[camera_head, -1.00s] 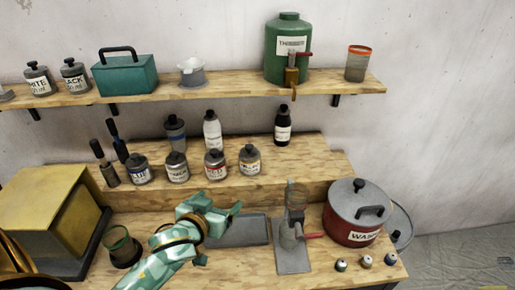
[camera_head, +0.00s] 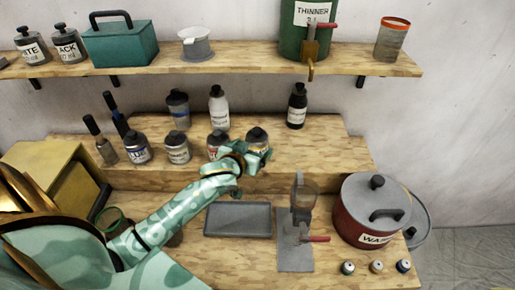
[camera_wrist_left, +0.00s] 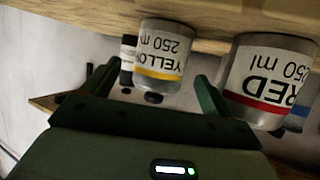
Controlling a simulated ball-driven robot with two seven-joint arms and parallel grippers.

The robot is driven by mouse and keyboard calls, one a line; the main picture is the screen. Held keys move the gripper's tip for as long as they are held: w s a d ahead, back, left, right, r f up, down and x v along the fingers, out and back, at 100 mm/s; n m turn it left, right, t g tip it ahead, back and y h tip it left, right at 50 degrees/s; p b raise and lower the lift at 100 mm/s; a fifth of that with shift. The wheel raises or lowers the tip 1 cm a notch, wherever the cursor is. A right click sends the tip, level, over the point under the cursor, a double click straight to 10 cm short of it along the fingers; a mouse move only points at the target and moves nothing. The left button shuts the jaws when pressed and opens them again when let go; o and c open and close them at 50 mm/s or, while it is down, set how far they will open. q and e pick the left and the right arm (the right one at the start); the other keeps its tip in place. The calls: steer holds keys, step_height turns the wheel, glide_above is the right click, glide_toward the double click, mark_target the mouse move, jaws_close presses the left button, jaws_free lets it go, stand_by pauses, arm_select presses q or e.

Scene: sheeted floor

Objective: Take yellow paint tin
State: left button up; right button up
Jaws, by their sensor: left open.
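The yellow paint tin (camera_head: 257,137) stands on the raised wooden step at the right end of the row of small tins, its lower part hidden by my left gripper (camera_head: 254,160). In the left wrist view the picture is upside down; the yellow tin (camera_wrist_left: 162,62) shows its "YELLOW 250 ml" label and yellow band. My left gripper (camera_wrist_left: 155,88) is open there, its two fingers either side of the tin's line, the tin just ahead. I cannot tell whether they touch. My right gripper is not in view.
The red tin (camera_wrist_left: 268,82) stands close beside the yellow one, near one finger. A white bottle (camera_head: 218,106) and black bottle (camera_head: 297,106) stand behind. Below are a grey tray (camera_head: 238,220), a dispenser stand (camera_head: 296,255) and a red wash pot (camera_head: 360,222).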

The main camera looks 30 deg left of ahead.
arm_select(q)
steer(key=x, duration=0.5)
steer(key=shift+w+a+f+b, duration=0.1)
steer(key=shift+w+a+b, duration=0.05)
steer(key=shift+b, duration=0.25)
steer(key=shift+c, duration=0.9)
steer(key=c, duration=1.5)
jaws_close()
